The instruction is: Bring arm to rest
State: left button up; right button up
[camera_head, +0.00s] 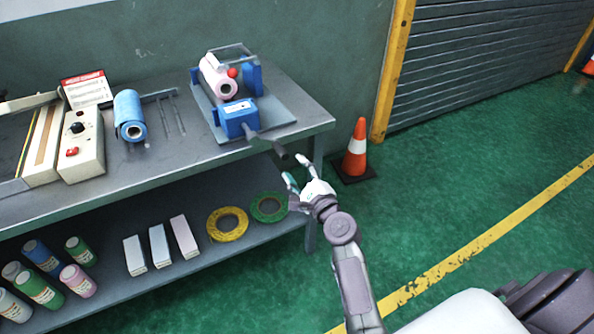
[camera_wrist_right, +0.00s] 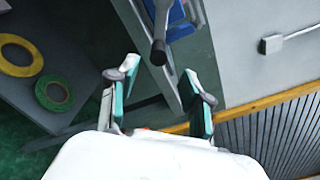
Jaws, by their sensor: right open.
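My right gripper (camera_head: 299,172) is open and empty in the head view, just off the right end of the workbench (camera_head: 290,124). Its two fingers also show spread apart in the right wrist view (camera_wrist_right: 158,92). Beyond them is the dark crank handle (camera_wrist_right: 158,50) of the blue machine (camera_head: 240,118) on the bench corner. The handle's end (camera_head: 279,150) lies close above the fingers in the head view; I see no grip on it. A pink film roll (camera_head: 218,78) sits in the machine. My left gripper is out of view.
A blue roll (camera_head: 128,112) and a control box (camera_head: 82,145) stand on the bench. The lower shelf holds yellow tape (camera_head: 243,228), green tape (camera_head: 284,209), several boxes and bottles. A traffic cone (camera_head: 356,150) stands right of the bench.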

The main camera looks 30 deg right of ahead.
dwell(0.5)
jog(key=s+a+f+n+g, duration=0.2)
jog(key=f, duration=0.5)
jog(key=s+a+f+n+g+y, duration=0.1)
jog(key=s+f+n, duration=0.15)
jog(key=f, duration=0.45)
jog(key=s+a+f+n+g, duration=0.1)
jog(key=a+f+n+g, duration=0.15)
jog(key=f, duration=0.45)
jog(key=s+a+f+n+g+p, duration=0.15)
jog(key=s+f+n+g, duration=0.4)
jog(key=s+f, duration=0.75)
jog(key=s+d+f+n+g, duration=0.1)
jog(key=s+f+n, duration=0.4)
jog(key=s, duration=0.6)
jog(key=s+d+f+n+g+h, duration=0.1)
jog(key=s+f+n+g, duration=0.2)
jog(key=s, duration=0.7)
jog(key=s+d+f+n+g, duration=0.2)
jog(key=s+f+n, duration=0.6)
jog(key=s, duration=0.3)
jog(key=shift+s+f+h, duration=0.3)
jog(key=shift+s+f, duration=0.05)
jog(key=shift+f, duration=0.3)
